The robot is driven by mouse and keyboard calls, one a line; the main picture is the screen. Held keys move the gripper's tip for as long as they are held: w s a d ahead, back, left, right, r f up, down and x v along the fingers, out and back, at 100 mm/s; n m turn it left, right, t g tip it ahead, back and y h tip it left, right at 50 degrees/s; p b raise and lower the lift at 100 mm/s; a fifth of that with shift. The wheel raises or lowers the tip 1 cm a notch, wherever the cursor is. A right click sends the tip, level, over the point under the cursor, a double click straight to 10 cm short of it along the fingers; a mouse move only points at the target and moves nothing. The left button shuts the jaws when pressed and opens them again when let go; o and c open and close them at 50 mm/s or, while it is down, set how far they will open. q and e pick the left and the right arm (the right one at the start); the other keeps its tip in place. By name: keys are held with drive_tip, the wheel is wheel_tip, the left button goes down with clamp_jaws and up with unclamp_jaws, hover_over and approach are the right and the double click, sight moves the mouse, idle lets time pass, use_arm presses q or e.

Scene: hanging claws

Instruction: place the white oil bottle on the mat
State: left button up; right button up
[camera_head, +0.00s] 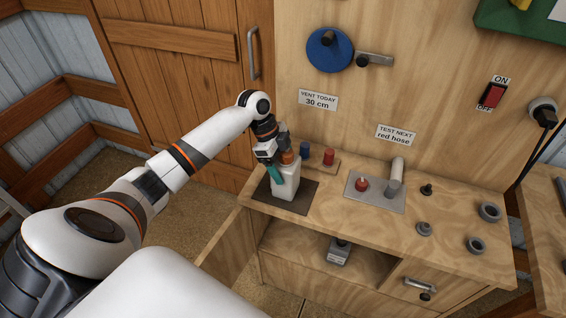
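The white oil bottle (286,186) with an orange-brown cap (288,157) is upright at the left end of the workbench. Its base shows within the outline of the dark mat (299,206); I cannot tell whether it touches the mat. My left gripper (275,172) is at the bottle's upper left, with one teal fingertip against or just in front of its side. The other finger is hidden, so I cannot tell whether it grips the bottle. My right gripper is not in view.
Blue (304,153) and red (328,157) capped items stand behind the bottle. A grey plate (376,197) with a lever and red knob is to the right, then several knobs and rings. An open door (229,250) hangs below the bench's left end.

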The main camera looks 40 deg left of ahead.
use_arm(q)
drive_tip(key=shift+o, duration=0.8)
drive_tip(key=b+v, duration=0.2)
drive_tip(key=v, duration=1)
drive_tip(key=shift+s, duration=0.1)
